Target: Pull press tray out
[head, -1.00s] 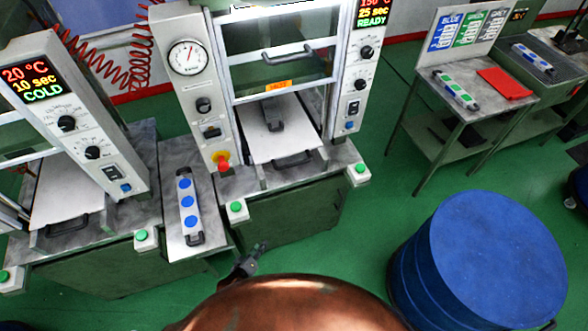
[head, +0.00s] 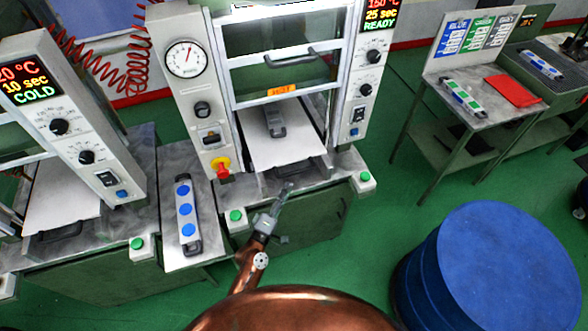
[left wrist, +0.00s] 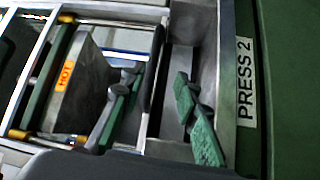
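The press tray (head: 305,140) is a white plate inside the middle press, with a dark grey block (head: 275,120) on it. Its dark handle (head: 293,172) faces the front edge of the press. My left gripper (head: 286,190) reaches up to just in front of this handle. In the left wrist view my left gripper (left wrist: 160,108) has its green-padded fingers spread apart. The dark handle bar (left wrist: 154,75) shows between them in the picture; I see no grip on it, and its depth is unclear. My right gripper is not in view.
A strip with blue discs (head: 186,213) lies on the side table left of the press. Green buttons (head: 236,216) (head: 365,177) flank the press front. A blue drum (head: 505,260) stands at right front. An orange HOT label (head: 281,90) marks the press.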

